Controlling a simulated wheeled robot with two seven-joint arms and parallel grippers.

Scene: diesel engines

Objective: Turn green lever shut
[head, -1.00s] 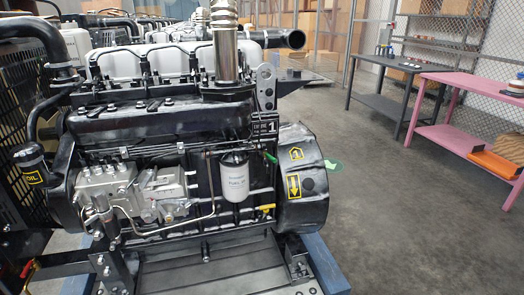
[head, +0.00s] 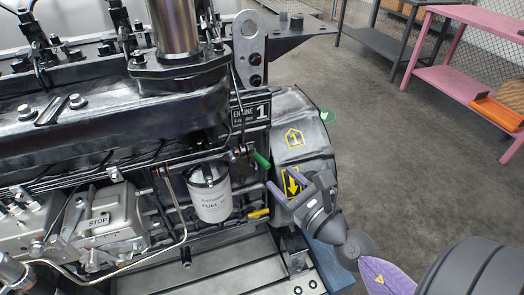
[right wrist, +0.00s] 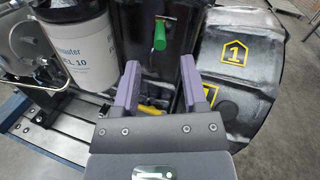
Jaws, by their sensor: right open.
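The green lever (head: 262,160) sits on the engine, right of the white fuel filter (head: 210,195) and below the "ENGINE 1" plate (head: 250,113). In the right wrist view the green lever (right wrist: 159,36) points toward the camera and down, beyond the fingertips. My right gripper (head: 281,182) is just below and right of the lever, its purple fingers apart and empty. In the right wrist view the right gripper (right wrist: 160,75) has a clear gap between its fingers, and the lever is not between them. My left gripper is not in view.
A yellow handle (head: 258,213) sits lower on the engine. The black housing (head: 300,130) with yellow labels stands close to the right gripper. A pink bench (head: 460,105) and a dark bench (head: 375,45) stand at the back right. The floor between is clear.

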